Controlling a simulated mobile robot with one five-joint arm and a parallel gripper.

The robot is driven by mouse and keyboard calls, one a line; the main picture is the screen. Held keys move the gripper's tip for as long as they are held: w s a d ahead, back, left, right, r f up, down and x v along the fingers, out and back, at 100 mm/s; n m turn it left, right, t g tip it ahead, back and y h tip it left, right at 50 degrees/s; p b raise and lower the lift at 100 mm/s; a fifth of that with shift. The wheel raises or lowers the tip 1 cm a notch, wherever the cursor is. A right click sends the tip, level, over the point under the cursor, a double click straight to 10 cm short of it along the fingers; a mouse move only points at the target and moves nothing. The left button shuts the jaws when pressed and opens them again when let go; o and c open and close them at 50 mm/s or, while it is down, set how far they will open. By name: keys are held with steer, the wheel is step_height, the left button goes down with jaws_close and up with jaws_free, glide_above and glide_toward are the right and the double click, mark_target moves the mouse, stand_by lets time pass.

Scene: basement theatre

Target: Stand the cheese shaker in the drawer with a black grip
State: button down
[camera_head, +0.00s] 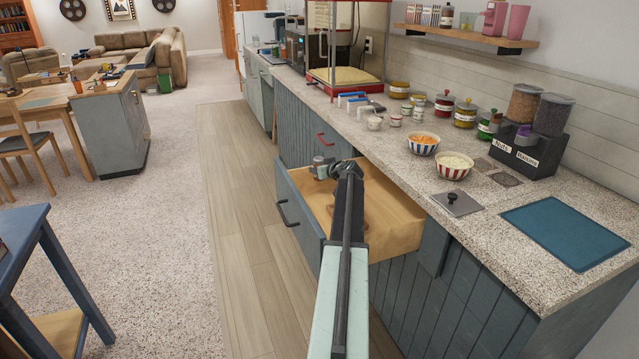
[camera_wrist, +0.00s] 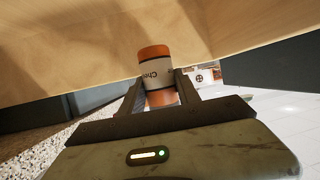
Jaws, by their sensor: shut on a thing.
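My gripper (camera_head: 326,168) is over the front left part of the open drawer (camera_head: 400,232) in the head view. The drawer has a pale wooden inside, a grey-blue front and a black grip (camera_head: 281,213). In the wrist view my gripper (camera_wrist: 159,88) is shut on the cheese shaker (camera_wrist: 156,72), which has orange ends and a pale label starting "Che". A pale wooden surface of the drawer (camera_wrist: 80,50) lies beyond the shaker. I cannot tell whether the shaker touches it. My arm hides part of the drawer's inside.
The speckled counter (camera_head: 450,265) runs along the right, with two striped bowls (camera_head: 454,166), jars, a dispenser (camera_head: 530,135) and a blue mat (camera_head: 565,233). A red grip (camera_head: 321,139) is on the cabinet beyond the drawer. A blue table (camera_head: 35,235) stands left; the wooden floor between is clear.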

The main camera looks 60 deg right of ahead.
steer(key=shift+f+b, duration=1.8)
steer(key=shift+f, duration=0.45)
steer(key=c, duration=0.9)
jaws_free()
steer(key=shift+r, duration=0.1)
steer(key=shift+r+p, duration=0.25)
steer(key=shift+p, duration=0.1)
steer(key=p+v, duration=0.1)
steer(key=v, duration=0.3)
steer(key=p+v, duration=0.2)
steer(key=v, duration=0.2)
steer(key=p+v, duration=0.2)
steer(key=v, duration=0.2)
steer(key=shift+r, duration=0.35)
